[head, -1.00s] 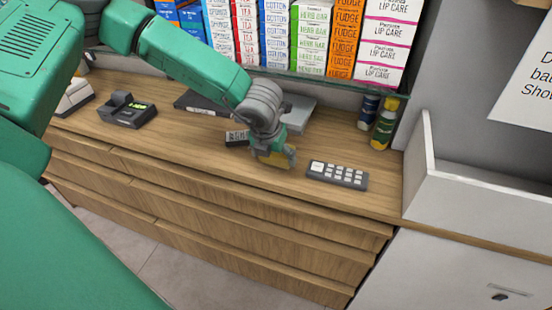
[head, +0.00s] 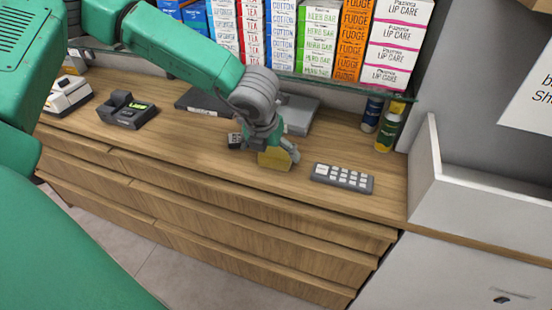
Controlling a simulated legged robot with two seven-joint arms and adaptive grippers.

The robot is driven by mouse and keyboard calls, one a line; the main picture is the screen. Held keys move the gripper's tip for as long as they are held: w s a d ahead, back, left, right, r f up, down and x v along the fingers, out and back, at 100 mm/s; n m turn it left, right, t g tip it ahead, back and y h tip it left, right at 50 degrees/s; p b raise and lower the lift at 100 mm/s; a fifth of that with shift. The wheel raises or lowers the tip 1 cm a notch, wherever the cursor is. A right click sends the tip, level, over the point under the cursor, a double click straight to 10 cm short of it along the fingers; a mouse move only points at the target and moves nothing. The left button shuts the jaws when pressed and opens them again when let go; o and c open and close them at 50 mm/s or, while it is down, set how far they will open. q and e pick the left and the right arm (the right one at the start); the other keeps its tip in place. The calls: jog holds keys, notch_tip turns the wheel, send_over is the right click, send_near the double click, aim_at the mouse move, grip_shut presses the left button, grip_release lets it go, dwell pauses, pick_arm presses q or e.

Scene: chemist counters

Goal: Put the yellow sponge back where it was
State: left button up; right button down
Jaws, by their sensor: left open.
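The yellow sponge (head: 274,160) stands on the wooden counter (head: 210,140), near its front edge and to the left of a grey keypad. My left gripper (head: 277,153) is at the sponge, coming down from above and behind it. Its jaws are open, with one finger showing at the sponge's right side. My right gripper is not in view.
A grey keypad (head: 342,178) lies right of the sponge. Bottles (head: 388,132) stand at the back right. A flat grey device (head: 299,115) lies behind my gripper. A card terminal (head: 127,111) sits left. Boxed goods (head: 321,38) fill the shelf above. A white partition (head: 425,175) bounds the right.

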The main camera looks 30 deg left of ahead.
pick_arm(q)
jog(key=shift+d+v, duration=0.7)
jog(key=shift+v, duration=2.7)
jog(key=s+d+f+m, duration=0.1)
jog(key=s+f+m, duration=0.5)
jog(key=f+m, duration=0.45)
jog(key=s+d+f+m, duration=0.1)
jog(key=s+f+m, duration=0.55)
jog(key=m, duration=0.65)
jog(key=s+f+m+g, duration=0.2)
jog(key=s+f+m, duration=0.1)
jog(key=s+m, duration=0.4)
jog(key=s+f+m+g, duration=0.1)
jog(key=s+f+m, duration=0.2)
jog(key=s+m, duration=0.45)
notch_tip(320, 180, down, 11)
jog(key=w+a+m+h+b, duration=0.1)
jog(key=w+b, duration=0.1)
jog(key=b, duration=0.8)
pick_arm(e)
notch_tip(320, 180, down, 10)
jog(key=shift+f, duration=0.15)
pick_arm(q)
jog(key=shift+d+r, duration=0.15)
jog(key=shift+r, duration=0.05)
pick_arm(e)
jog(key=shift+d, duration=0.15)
